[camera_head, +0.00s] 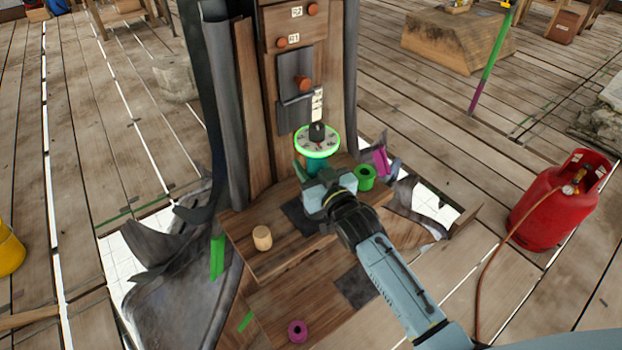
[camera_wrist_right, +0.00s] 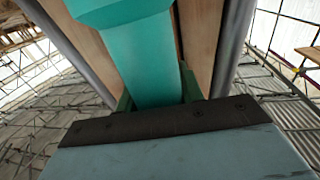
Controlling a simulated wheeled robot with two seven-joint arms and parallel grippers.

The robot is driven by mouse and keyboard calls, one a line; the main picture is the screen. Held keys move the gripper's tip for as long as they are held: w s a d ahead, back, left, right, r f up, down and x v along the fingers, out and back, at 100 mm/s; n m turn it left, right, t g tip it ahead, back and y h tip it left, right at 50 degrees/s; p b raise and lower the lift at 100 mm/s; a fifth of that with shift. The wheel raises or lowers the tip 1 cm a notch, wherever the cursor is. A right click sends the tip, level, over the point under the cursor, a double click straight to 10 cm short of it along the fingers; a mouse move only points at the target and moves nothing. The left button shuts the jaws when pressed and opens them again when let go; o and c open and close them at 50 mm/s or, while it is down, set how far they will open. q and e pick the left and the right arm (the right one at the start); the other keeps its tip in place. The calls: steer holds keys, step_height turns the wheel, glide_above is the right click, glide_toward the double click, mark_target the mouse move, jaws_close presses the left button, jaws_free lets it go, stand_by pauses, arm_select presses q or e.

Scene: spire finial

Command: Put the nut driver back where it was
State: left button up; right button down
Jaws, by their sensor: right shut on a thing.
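My right gripper (camera_head: 316,176) is shut on a teal thing (camera_head: 316,165), which I take to be the nut driver's handle. It is held above the wooden ledge (camera_head: 325,224) in front of the post. A round pale dial with a bright green rim (camera_head: 317,141) and a dark knob shows just above the handle; I cannot tell whether it is joined to it. In the right wrist view the teal handle (camera_wrist_right: 152,65) rises between the fingers, wider at its top. The fingertips are mostly hidden. My left gripper is not in view.
The wooden post (camera_head: 270,105) has orange knobs and R1 and R2 labels. A green ring-shaped piece (camera_head: 365,178) and a magenta piece (camera_head: 380,160) are right of the gripper. A wooden cylinder (camera_head: 262,238) stands on the ledge. A red gas cylinder (camera_head: 557,203) stands at right.

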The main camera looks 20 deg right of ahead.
steer(key=shift+f+b, duration=0.3)
steer(key=shift+f, duration=1.25)
steer(key=c, duration=0.9)
jaws_free()
steer(key=shift+f, duration=0.2)
steer(key=shift+s+r, duration=0.1)
